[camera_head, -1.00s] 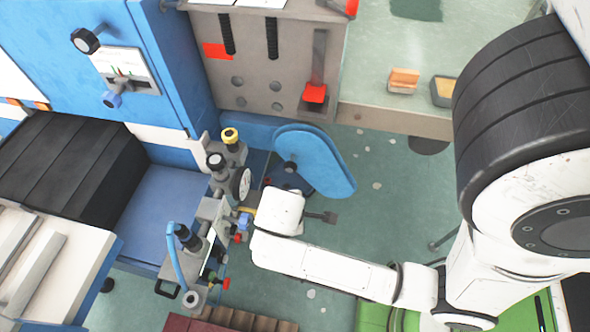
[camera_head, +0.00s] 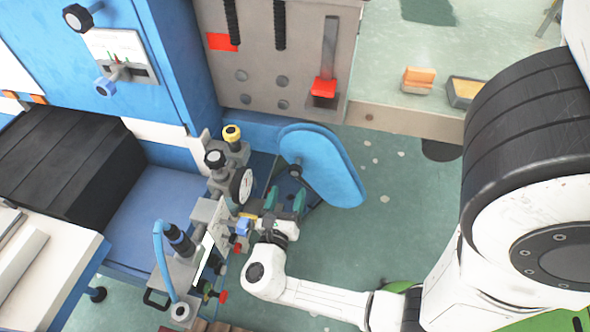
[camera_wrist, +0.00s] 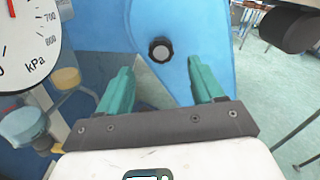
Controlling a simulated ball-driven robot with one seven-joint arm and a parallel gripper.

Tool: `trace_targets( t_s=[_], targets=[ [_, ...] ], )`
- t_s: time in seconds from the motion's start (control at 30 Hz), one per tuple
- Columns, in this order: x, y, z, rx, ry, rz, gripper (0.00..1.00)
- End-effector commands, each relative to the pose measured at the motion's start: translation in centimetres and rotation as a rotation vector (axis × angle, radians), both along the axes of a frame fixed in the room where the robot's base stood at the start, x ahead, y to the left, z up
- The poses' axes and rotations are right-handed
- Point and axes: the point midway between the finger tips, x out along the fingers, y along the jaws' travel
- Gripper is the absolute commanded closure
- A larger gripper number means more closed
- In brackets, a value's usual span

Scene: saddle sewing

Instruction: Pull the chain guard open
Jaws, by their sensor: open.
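The chain guard (camera_head: 325,165) is a blue rounded panel on the right side of the blue machine. It has a black knob (camera_head: 295,171), seen large in the wrist view (camera_wrist: 160,49). The guard appears closed against the machine, though its edge is partly hidden. My gripper (camera_head: 284,198) is just below the guard in the head view, its green fingers pointing toward it. In the wrist view the gripper (camera_wrist: 158,72) is open and empty. The knob shows between and beyond the two fingertips, apart from them.
A pressure gauge (camera_wrist: 28,38) stands close at left in the wrist view. Valves and fittings, including a yellow-topped knob (camera_head: 232,133), crowd the left of my gripper. A grey panel with a red lever (camera_head: 323,88) is above. Green floor (camera_head: 400,215) lies open to the right.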

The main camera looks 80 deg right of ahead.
Motion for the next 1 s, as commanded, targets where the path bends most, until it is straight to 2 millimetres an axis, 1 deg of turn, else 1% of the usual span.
trace_targets(
  t_s=[0.1,0.3,0.5,0.67,0.9,0.93,1.0],
  targets=[
    [0.0,-2.2,0.1,0.001,-0.002,-0.005,0.33],
    [0.1,-5.8,0.1,0.001,-0.002,-0.005,0.33],
    [0.2,-8.2,0.1,0.001,-0.003,-0.004,0.33],
    [0.2,-8.9,0.0,0.002,-0.003,-0.003,0.33],
    [0.2,-9.0,0.0,0.002,-0.003,-0.002,0.33],
    [0.2,-9.0,0.0,0.002,-0.003,-0.002,0.34],
    [0.2,-9.0,0.0,0.002,-0.003,-0.002,0.41]
  ],
)
